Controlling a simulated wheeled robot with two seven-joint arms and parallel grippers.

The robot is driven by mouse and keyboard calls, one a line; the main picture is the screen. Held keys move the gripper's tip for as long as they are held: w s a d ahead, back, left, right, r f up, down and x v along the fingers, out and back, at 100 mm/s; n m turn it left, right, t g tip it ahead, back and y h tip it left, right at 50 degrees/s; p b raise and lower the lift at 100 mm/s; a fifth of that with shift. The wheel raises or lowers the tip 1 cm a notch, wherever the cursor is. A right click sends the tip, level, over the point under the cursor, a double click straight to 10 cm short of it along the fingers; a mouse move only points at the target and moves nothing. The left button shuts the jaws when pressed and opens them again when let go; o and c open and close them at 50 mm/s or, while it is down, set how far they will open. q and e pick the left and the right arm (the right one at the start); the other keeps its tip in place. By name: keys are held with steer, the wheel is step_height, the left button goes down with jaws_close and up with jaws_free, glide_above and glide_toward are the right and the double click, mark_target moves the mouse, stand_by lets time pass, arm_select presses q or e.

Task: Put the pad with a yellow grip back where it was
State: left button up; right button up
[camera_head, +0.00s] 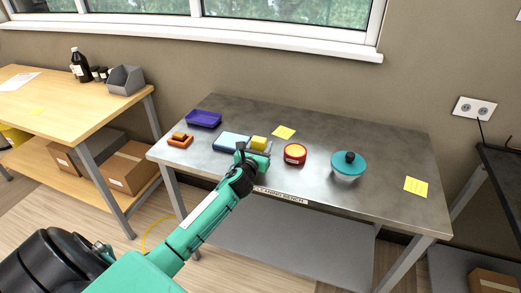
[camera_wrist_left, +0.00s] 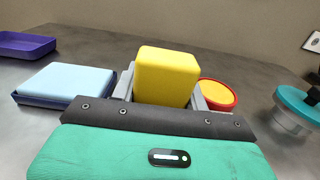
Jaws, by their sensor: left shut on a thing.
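My left gripper (camera_head: 257,150) is shut on the yellow grip (camera_head: 259,142) over the metal table (camera_head: 330,130). In the left wrist view the yellow grip (camera_wrist_left: 167,75) stands between the two grey fingers. The pad under the grip is mostly hidden by my gripper, so I cannot tell whether it touches the table. A light blue pad-like block (camera_head: 232,140) in a dark blue tray lies just left of the gripper; it also shows in the left wrist view (camera_wrist_left: 66,80). My right gripper is in neither view.
A purple tray (camera_head: 203,118) and an orange block with a smaller block on top (camera_head: 180,139) lie to the left. A red round tub (camera_head: 295,153) and a teal-lidded glass jar (camera_head: 348,166) stand to the right. The table's right part is mostly clear.

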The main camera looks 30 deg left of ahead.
arm_select(q)
steer(key=shift+f, duration=0.7)
steer(key=o, duration=1)
steer(key=b+v, duration=0.1)
steer(key=v, duration=1.1)
